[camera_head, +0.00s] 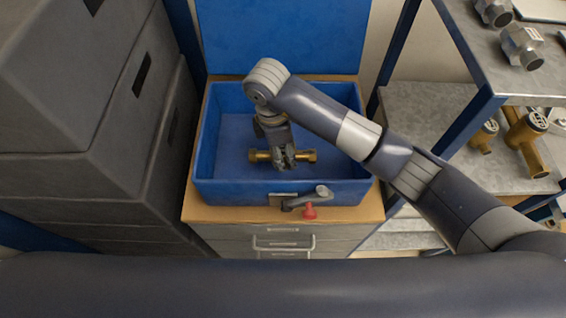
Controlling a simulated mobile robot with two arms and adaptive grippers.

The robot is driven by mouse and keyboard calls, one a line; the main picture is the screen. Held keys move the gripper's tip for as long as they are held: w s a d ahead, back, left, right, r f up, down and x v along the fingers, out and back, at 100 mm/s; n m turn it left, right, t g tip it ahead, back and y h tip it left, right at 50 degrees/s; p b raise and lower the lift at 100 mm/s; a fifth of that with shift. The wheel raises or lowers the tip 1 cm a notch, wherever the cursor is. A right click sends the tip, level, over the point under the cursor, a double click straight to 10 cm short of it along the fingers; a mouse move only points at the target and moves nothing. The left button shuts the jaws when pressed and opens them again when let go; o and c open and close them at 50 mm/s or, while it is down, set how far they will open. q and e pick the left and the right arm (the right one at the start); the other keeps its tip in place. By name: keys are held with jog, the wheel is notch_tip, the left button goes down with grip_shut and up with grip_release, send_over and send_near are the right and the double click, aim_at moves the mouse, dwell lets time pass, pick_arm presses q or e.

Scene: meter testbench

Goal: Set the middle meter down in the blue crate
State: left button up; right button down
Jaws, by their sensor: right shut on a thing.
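The blue crate (350,194) stands open on a wooden-topped drawer cabinet, with its blue lid raised at the back. My right gripper (284,163) reaches down into the crate from my right arm. It is shut on a brass meter (305,156), whose two brass ends show to either side of the fingers. The meter lies level, left to right, inside the crate's outline near the front wall. The gripper covers the meter's middle, and I cannot tell whether the meter touches the crate floor. My left gripper is not in view.
Stacked dark grey cases (80,190) stand close on the left. A metal shelf rack (420,105) on the right holds several silver and brass meters. A red object (310,211) and a grey latch-like part (305,200) are at the crate's front.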

notch_tip(320, 180, down, 2)
jog(key=shift+b, duration=0.4)
jog(key=shift+w+f, duration=0.1)
jog(key=shift+f, duration=0.2)
notch_tip(320, 180, down, 3)
jog(key=b, duration=0.2)
jog(key=shift+f+b, duration=0.1)
jog(key=shift+b, duration=0.3)
jog(key=shift+f, duration=0.25)
jog(key=shift+w, duration=0.1)
jog(key=shift+f, duration=0.15)
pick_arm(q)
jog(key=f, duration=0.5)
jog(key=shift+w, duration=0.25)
pick_arm(e)
jog(key=c, duration=0.7)
grip_release()
jog(key=shift+c, duration=0.2)
